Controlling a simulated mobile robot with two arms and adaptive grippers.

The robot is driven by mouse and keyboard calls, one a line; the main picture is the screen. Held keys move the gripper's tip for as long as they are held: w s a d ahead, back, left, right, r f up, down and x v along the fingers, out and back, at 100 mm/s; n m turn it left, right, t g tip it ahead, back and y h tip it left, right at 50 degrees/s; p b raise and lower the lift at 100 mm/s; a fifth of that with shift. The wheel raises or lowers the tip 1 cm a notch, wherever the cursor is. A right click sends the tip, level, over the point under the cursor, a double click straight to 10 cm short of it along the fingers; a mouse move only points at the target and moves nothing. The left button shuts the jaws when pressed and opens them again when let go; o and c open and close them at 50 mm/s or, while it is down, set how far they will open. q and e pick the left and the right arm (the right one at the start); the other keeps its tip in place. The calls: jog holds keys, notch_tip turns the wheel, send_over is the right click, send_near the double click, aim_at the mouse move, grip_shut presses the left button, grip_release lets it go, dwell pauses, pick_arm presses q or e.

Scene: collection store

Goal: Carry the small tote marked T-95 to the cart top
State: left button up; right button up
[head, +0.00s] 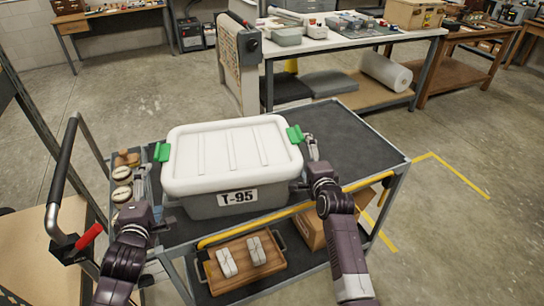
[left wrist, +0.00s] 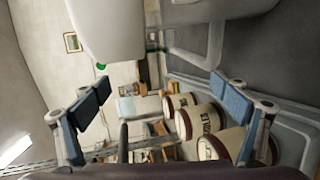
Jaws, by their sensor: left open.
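The grey tote marked T-95 (head: 238,201), with a white lid and green latches, is upright over the left part of the dark cart top (head: 350,140) and looks to rest on it. My left gripper (head: 160,214) is open by the tote's near left corner. In the left wrist view the gripper (left wrist: 165,103) has its fingers wide apart with nothing between them in its grip. My right gripper (head: 312,152) is at the tote's right end, close to the wall. Its fingers are small and partly hidden, so I cannot tell whether they touch or grip it.
Several lidded jars (head: 121,193) stand left of the tote, and also show in the left wrist view (left wrist: 207,121). A wooden tray (head: 228,281) and a cardboard box (head: 312,232) are on the lower shelf. The cart top's right part is clear. A workbench (head: 340,42) stands behind.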

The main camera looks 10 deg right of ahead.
pick_arm(q)
jog(key=shift+d, duration=0.1)
pick_arm(e)
jog(key=v, duration=0.8)
jog(key=shift+s+d, duration=0.15)
jog(key=shift+s, duration=0.25)
pick_arm(q)
jog(key=shift+c, duration=0.2)
jog(key=shift+s+r, duration=0.1)
jog(key=c, duration=0.7)
jog(key=shift+c, duration=0.9)
pick_arm(e)
jog(key=shift+r, duration=0.1)
